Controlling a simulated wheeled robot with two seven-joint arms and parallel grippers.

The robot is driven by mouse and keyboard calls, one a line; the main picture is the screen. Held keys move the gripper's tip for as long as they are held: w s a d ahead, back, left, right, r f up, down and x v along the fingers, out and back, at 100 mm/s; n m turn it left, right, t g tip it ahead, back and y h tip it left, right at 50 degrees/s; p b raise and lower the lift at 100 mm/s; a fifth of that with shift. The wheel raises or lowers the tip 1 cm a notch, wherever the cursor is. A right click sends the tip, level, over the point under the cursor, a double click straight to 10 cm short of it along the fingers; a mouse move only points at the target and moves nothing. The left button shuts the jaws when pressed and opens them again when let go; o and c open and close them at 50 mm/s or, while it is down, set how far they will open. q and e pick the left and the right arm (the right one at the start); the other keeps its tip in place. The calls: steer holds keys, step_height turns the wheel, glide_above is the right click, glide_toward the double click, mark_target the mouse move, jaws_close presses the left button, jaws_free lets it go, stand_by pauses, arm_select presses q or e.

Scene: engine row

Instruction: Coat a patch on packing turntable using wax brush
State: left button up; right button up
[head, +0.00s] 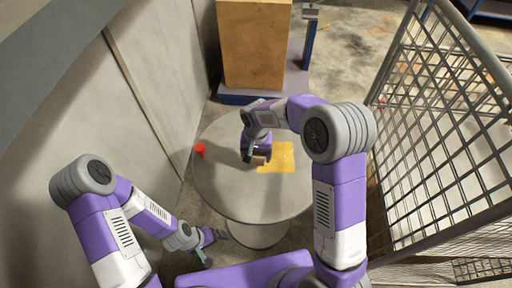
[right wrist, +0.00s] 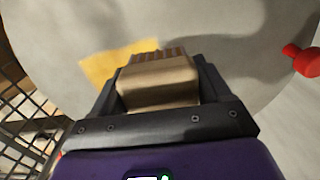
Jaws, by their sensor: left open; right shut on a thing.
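The packing turntable (head: 230,193) is a round grey table in the middle of the head view. A yellow patch (head: 282,158) lies on its top, right of centre; it also shows in the right wrist view (right wrist: 105,66). My right gripper (head: 257,158) is shut on the wax brush (right wrist: 158,82), a tan block with brown bristles. The brush is over the turntable at the patch's left edge in the head view. I cannot tell whether the bristles touch the surface. My left gripper (head: 209,245) is open and empty, low beside the turntable's front left.
A red object (head: 200,150) stands on the turntable's left side, also in the right wrist view (right wrist: 302,60). A wire mesh cage (head: 450,130) stands to the right. A wooden box (head: 255,45) is behind, and a grey wall panel (head: 150,90) is at left.

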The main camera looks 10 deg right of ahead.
steer(key=shift+r+p, duration=0.65)
steer(key=shift+r, duration=0.5)
